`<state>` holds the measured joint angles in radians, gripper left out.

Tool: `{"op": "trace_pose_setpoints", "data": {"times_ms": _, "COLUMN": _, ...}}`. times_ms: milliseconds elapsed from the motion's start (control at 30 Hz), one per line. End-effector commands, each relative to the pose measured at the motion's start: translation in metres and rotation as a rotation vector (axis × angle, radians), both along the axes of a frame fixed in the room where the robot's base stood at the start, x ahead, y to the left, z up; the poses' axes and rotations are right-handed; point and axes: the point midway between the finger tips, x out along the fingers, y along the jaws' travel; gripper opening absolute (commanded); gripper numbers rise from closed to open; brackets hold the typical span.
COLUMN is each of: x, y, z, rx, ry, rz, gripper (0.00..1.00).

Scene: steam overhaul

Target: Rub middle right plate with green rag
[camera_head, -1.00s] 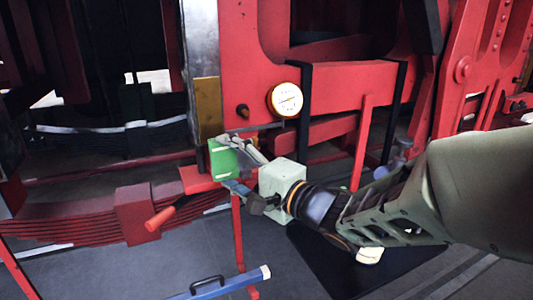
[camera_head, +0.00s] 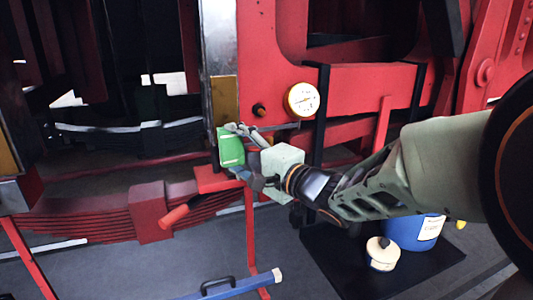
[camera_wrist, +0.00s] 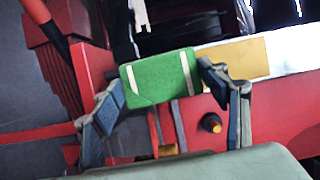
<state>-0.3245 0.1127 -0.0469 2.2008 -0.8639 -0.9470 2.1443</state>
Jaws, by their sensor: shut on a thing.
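The green rag (camera_head: 230,147) is a block-like green piece with pale stripes. My gripper (camera_head: 241,150) is shut on it, and the wrist view shows the rag (camera_wrist: 160,77) held between the two fingers (camera_wrist: 163,84). A brass-yellow plate (camera_head: 224,100) is upright on the red frame, just above the rag in the head view. In the wrist view this plate (camera_wrist: 238,58) lies right of and beyond the rag. I cannot tell whether rag and plate touch. Another brass-coloured plate (camera_head: 8,152) shows at the left edge.
A round gauge (camera_head: 302,100) and a dark knob (camera_head: 259,110) sit right of the plate. A red-handled tool (camera_head: 174,217) juts out at lower left.

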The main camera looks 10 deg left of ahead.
Motion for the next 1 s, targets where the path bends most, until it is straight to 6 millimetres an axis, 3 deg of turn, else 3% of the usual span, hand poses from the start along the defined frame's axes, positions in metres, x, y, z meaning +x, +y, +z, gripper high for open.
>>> {"op": "trace_pose_setpoints", "data": {"times_ms": 1000, "x": 0.0084, "y": 0.0050, "z": 0.0006, "rx": -0.001, "ry": -0.001, "rz": 0.000, "gripper": 0.49}}
